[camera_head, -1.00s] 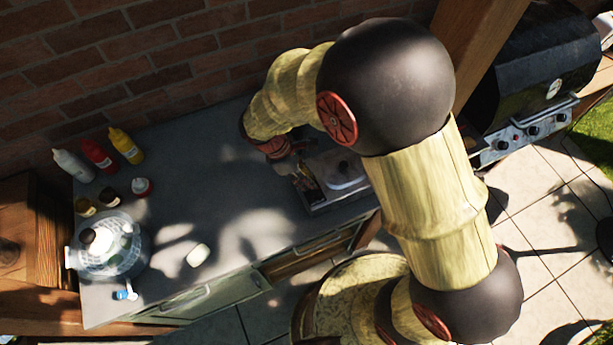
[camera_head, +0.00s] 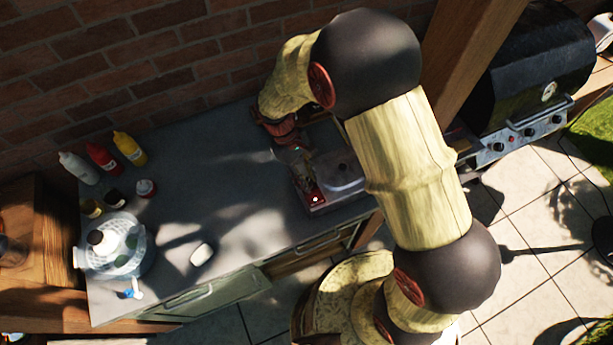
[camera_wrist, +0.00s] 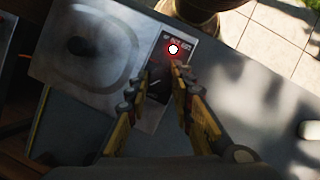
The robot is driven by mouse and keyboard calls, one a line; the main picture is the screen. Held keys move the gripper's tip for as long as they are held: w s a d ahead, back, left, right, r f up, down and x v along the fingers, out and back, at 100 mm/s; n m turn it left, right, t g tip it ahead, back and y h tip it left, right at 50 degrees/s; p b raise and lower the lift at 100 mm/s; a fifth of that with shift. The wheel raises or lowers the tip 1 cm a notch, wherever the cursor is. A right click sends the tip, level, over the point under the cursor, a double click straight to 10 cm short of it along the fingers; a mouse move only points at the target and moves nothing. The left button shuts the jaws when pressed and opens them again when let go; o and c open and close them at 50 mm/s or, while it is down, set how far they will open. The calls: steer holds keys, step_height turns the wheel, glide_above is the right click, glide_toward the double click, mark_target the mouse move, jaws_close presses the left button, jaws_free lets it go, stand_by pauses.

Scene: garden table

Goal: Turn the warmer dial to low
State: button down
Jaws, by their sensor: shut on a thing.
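The warmer is a grey metal unit with a flat plate (camera_head: 342,172) and a narrow control panel at its side; it also shows in the wrist view (camera_wrist: 75,75). The dark dial (camera_wrist: 157,86) sits below the label in the wrist view. The dial's setting marks are too small to read.
The grey counter (camera_head: 230,165) is mostly clear left of the warmer. A brick wall runs behind; a barbecue (camera_head: 530,75) is at right.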

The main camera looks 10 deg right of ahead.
steer(key=shift+w+m+g+y+p, duration=0.1)
steer(key=shift+m+g+y+p, duration=0.4)
steer(key=shift+m, duration=1.5)
steer(key=c, duration=1.6)
jaws_free()
steer(key=shift+c, duration=0.2)
steer(key=shift+o, duration=0.3)
steer(key=v, duration=1.2)
steer(key=shift+d, duration=0.15)
